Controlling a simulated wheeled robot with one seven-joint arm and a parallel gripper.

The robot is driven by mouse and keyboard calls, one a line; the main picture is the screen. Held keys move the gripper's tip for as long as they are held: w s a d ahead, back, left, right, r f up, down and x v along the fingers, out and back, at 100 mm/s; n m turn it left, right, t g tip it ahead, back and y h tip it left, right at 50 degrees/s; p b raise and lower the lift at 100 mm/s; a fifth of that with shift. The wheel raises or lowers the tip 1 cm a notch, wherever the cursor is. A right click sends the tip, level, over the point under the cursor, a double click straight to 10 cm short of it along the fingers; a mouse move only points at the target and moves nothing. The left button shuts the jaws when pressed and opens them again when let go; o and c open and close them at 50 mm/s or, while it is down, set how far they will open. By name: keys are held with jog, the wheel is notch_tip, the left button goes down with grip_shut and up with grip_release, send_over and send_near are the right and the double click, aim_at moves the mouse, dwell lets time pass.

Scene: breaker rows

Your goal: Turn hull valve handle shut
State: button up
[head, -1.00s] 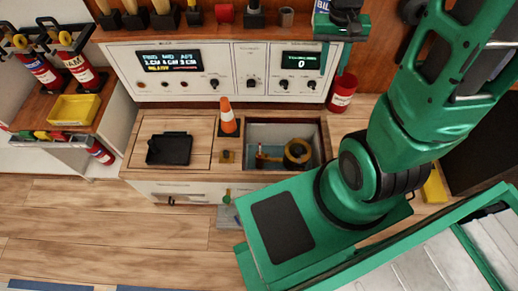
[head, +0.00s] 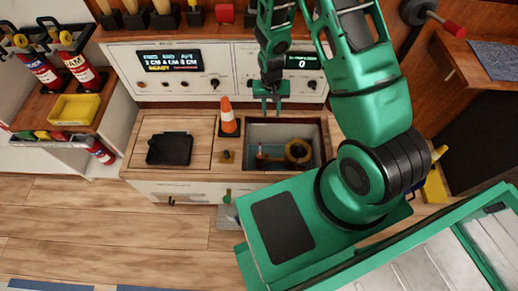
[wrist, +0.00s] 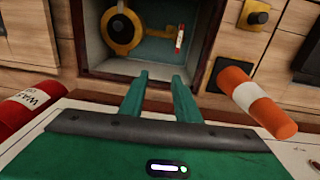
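The hull valve sits in an open square recess in the wooden counter. Its round yellow body (head: 297,151) with a dark centre shows in the head view, and the yellow body also shows in the wrist view (wrist: 122,28). The red piece is at the recess's left in the head view (head: 260,157). My gripper (head: 271,110) is above the recess's back edge, fingers apart and empty, also in the wrist view (wrist: 161,76).
An orange-and-white cone (head: 228,117) stands beside the recess, close to my gripper's side in the wrist view (wrist: 255,100). A red canister (wrist: 32,108) is on the other side. A black tray (head: 170,148) lies on the counter, and a control panel (head: 170,75) rises behind it.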

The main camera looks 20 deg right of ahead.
send_over(260, 150)
notch_tip(260, 150, down, 12)
jog(key=shift+y, duration=0.3)
notch_tip(260, 150, down, 11)
jog(key=shift+s+r, duration=0.1)
grip_shut()
